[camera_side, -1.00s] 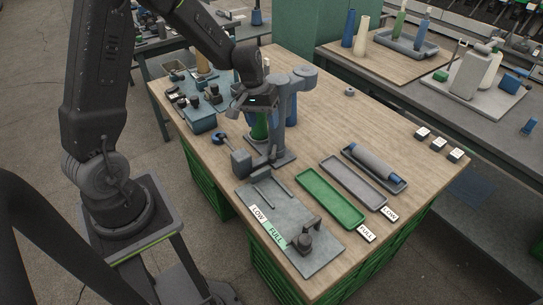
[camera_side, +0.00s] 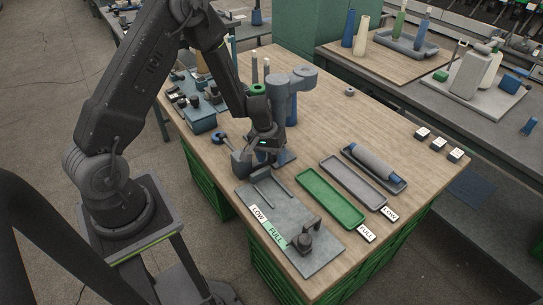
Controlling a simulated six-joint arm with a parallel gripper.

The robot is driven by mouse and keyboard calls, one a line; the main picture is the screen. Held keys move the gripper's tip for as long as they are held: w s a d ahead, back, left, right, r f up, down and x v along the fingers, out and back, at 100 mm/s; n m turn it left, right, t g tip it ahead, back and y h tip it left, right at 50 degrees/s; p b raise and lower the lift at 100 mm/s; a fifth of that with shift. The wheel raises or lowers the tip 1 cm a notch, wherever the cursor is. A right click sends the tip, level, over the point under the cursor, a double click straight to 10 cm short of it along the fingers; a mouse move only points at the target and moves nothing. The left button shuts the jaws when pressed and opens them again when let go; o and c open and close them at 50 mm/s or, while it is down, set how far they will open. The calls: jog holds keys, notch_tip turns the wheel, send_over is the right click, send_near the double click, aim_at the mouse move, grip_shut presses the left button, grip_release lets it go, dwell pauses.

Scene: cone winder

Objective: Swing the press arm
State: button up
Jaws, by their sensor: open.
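The grey press fixture has a rounded head (camera_side: 304,77) on an upright column, and its base plate (camera_side: 285,158) stands on the wooden table. I cannot tell for certain which part is the press arm. My gripper (camera_side: 256,153) is open and points down beside the grey block, low in front of the fixture. Contact cannot be told. A green ring-shaped top (camera_side: 257,88) shows behind my wrist; most of what lies below it is hidden.
A grey plate (camera_side: 285,215) with LOW and FULL labels lies in front. Green (camera_side: 330,197) and grey (camera_side: 353,182) trays lie to its right, then a tray (camera_side: 400,185) holding a grey-and-blue tube.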

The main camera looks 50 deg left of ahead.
jog(key=shift+c, duration=0.2)
grip_shut()
dwell(0.3)
jog(key=shift+w+d, duration=0.1)
jog(key=w+n, duration=0.1)
jog(key=n, duration=0.1)
jog(key=w+d+n, duration=0.1)
jog(key=shift+w+d+n+t, duration=0.1)
jog(key=shift+d+n+t, duration=0.2)
jog(key=shift+n, duration=0.1)
jog(key=shift+w+d+n+y, duration=0.25)
jog(key=shift+w+n, duration=0.4)
jog(key=shift+n, duration=0.25)
jog(key=shift+w+d+n+y, duration=0.15)
jog(key=shift+w+n+y, duration=0.1)
jog(key=shift+w+n, duration=0.5)
jog(key=shift+s+n, duration=0.1)
jog(key=shift+n, duration=0.15)
jog(key=shift+o, duration=0.2)
grip_release()
